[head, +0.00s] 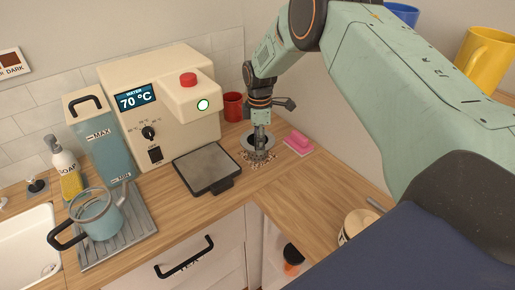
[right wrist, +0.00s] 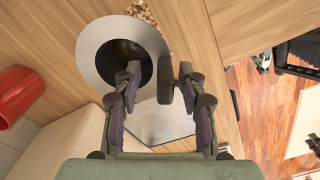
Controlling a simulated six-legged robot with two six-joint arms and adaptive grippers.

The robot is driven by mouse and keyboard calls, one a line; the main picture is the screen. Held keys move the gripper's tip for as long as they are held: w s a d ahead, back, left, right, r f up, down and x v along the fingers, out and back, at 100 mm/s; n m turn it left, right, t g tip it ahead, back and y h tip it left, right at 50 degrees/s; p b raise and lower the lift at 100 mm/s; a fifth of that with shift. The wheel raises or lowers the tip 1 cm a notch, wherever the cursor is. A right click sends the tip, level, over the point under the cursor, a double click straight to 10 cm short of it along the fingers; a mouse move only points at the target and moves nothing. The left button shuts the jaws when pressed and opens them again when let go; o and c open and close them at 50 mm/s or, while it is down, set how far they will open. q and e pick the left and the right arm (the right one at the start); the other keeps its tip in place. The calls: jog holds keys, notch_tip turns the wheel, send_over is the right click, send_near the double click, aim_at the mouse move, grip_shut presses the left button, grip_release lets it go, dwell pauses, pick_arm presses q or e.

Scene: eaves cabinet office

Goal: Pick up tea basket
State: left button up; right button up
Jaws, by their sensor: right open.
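My right gripper (head: 262,152) points straight down over the counter's back corner, with its fingertips close to the surface. My left gripper is not in view.
A speckled brown patch (head: 264,163) lies by the gripper. A pink block (head: 298,142) is to its right and a red cup (head: 232,106) to its left. Bare counter lies in front.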

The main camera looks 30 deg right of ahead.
jog(key=shift+s+a+r, duration=0.2)
jog(key=shift+s+r, duration=0.15)
jog(key=shift+s, duration=0.1)
jog(key=c, duration=0.4)
jog(key=shift+w+d+f, duration=0.15)
jog(key=shift+w+f, duration=0.15)
jog(key=shift+w, duration=0.05)
grip_shut()
jog(key=shift+s, duration=0.1)
jog(key=shift+r, duration=0.2)
